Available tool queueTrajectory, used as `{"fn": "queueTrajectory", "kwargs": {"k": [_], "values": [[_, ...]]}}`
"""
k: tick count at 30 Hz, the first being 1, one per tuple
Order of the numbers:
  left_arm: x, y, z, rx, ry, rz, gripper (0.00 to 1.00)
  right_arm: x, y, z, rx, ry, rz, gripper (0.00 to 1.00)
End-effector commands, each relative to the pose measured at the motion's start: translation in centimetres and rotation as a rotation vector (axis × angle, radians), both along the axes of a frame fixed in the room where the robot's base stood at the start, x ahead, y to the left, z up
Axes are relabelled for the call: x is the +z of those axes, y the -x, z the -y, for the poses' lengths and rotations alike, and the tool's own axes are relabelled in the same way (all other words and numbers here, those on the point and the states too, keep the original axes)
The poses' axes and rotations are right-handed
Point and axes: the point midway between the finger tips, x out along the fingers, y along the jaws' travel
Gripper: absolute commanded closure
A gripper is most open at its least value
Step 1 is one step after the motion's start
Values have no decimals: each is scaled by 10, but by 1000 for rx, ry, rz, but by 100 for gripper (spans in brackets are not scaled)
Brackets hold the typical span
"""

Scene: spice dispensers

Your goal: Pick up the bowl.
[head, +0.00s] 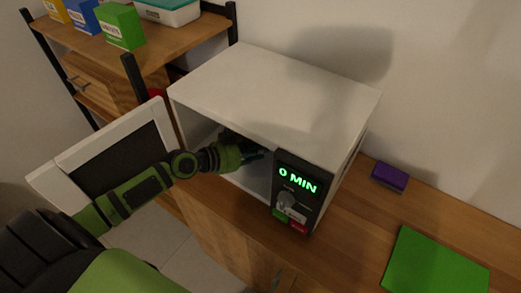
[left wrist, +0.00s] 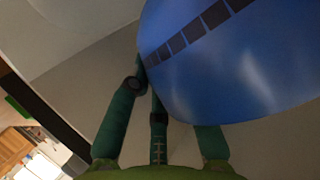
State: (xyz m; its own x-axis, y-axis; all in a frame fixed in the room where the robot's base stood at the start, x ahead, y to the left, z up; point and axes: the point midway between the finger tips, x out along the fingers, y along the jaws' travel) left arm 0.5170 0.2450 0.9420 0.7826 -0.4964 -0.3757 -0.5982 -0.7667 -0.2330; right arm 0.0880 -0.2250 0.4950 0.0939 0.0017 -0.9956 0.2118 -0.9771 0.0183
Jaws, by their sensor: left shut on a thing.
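A blue bowl (left wrist: 225,70) with a band of dark squares fills much of the left wrist view. My left gripper (left wrist: 160,75) is at its edge, with its green fingers shut on it. In the head view my left arm reaches through the open front of a white microwave (head: 275,90), and the left gripper (head: 252,152) is inside it. The bowl is hardly visible there, hidden by the gripper and the shade inside. My right gripper is not in view.
The microwave door (head: 112,150) stands open to the left. Its panel (head: 299,190) reads 0 MIN. A purple block (head: 389,177) and a green board (head: 436,264) lie on the wooden counter to the right. A shelf with boxes (head: 120,27) stands at the back left.

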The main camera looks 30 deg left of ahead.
Motion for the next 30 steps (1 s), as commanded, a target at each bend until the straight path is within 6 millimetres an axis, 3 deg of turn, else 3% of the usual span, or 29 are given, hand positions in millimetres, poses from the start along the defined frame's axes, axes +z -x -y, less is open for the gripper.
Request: {"fn": "queueTrajectory", "kwargs": {"k": [15,30], "values": [[0,67,-9,-3,-2,5,100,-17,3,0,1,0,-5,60],[0,116,-17,-1,-3,4,100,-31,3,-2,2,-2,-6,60]]}}
